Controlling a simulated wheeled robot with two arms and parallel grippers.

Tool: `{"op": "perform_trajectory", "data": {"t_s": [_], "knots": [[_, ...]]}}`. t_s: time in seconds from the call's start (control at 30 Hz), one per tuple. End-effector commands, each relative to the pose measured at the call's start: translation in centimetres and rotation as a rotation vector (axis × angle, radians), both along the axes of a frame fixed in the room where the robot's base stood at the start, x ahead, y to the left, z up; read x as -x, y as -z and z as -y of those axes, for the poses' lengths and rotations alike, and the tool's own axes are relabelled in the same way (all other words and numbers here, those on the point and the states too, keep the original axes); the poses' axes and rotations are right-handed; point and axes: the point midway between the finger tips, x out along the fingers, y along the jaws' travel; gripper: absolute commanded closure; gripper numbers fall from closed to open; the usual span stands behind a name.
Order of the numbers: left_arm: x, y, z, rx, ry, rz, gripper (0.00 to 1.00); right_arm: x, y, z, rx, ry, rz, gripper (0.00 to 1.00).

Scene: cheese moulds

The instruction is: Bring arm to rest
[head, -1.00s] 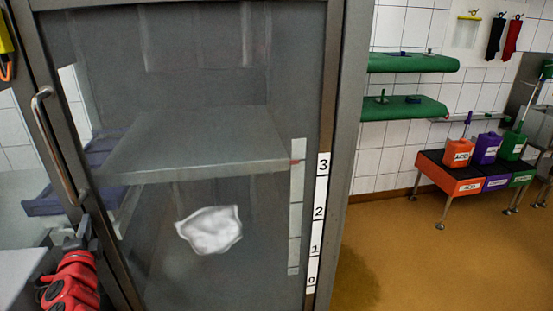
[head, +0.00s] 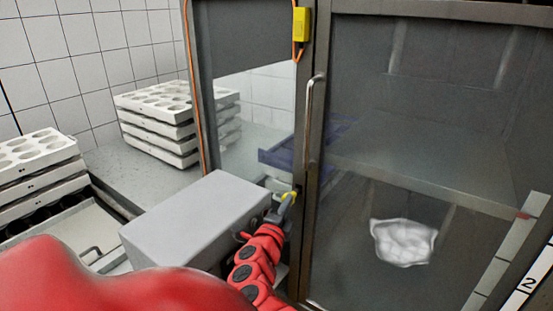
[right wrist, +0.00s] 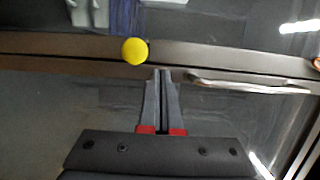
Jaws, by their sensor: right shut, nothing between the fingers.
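My right arm, red with black joints, rises from the bottom of the head view. Its gripper (head: 285,203) is at the dark frame of the glass cabinet (head: 410,110), close to a small yellow knob (head: 290,194). In the right wrist view, the gripper (right wrist: 161,73) has its two grey fingers together with nothing between them. The yellow knob (right wrist: 134,51) shows just left of the fingertips, and the door handle (right wrist: 245,86) lies to their right. I cannot tell whether the fingertips touch the frame. My left gripper is not in view.
A grey box-shaped block (head: 195,215) stands left of my right gripper. White mould trays are stacked on the counter (head: 165,125) and at the far left (head: 40,160). The vertical handle (head: 311,120) sticks out from the cabinet. A white lump (head: 403,242) shows behind the glass.

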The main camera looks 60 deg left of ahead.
Motion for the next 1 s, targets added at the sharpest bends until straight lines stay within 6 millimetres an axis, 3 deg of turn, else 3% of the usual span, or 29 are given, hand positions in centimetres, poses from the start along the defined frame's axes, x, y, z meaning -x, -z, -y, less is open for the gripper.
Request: {"op": "perform_trajectory", "data": {"t_s": [0.4, 0.77, 0.87, 0.97, 1.0], "knots": [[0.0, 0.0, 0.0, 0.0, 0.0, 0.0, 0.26, 4.3, 0.1, 1.7, 0.001, 0.001, -0.001, 1.0], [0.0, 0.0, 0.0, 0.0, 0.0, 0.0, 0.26, 4.7, 0.0, 1.8, -0.002, 0.002, -0.001, 1.0], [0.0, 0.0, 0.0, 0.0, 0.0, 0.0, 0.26, 4.1, -1.5, 1.9, -0.061, 0.015, -0.006, 1.0], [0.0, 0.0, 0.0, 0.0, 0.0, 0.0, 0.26, 2.4, -5.7, 2.4, -0.23, 0.049, -0.014, 1.0], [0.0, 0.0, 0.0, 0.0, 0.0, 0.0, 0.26, 1.3, -8.1, 3.1, -0.327, 0.069, -0.016, 1.0]]}}
